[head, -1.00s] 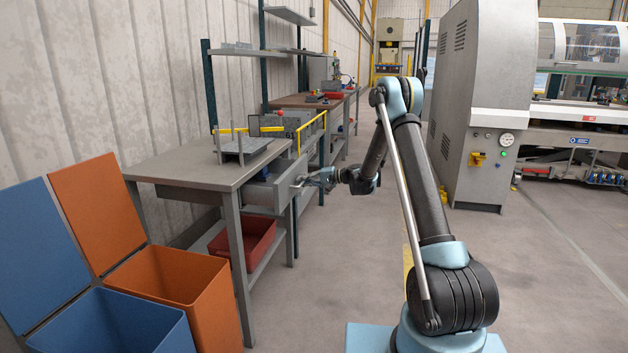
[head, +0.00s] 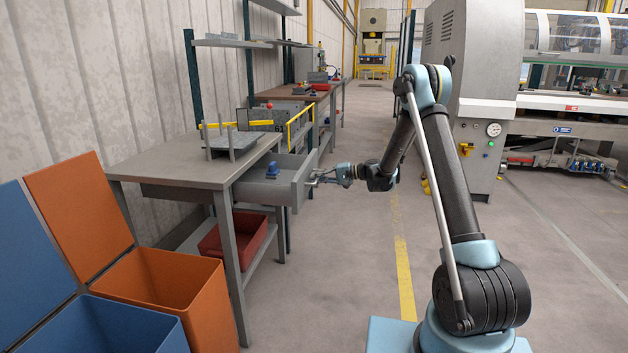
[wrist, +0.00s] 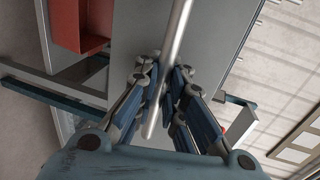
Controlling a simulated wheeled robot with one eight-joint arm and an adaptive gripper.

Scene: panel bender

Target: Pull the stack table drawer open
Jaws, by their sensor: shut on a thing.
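The stack table (head: 165,172) stands at the left in the head view. Its grey drawer (head: 258,192) is pulled part way out to the right, and a blue object (head: 273,169) shows inside it. My gripper (head: 318,177) is at the drawer's front face, shut on the drawer handle. In the wrist view the handle (wrist: 178,40) is a pale metal bar running between the fingers of my gripper (wrist: 163,92). The drawer front (wrist: 215,35) is the grey panel behind the bar. The exact finger contact is partly hidden by the finger links.
A red bin (head: 235,240) sits on the table's lower shelf. Blue (head: 130,325) and orange (head: 165,275) open bins stand at the front left. A grey machine (head: 475,110) stands at the right.

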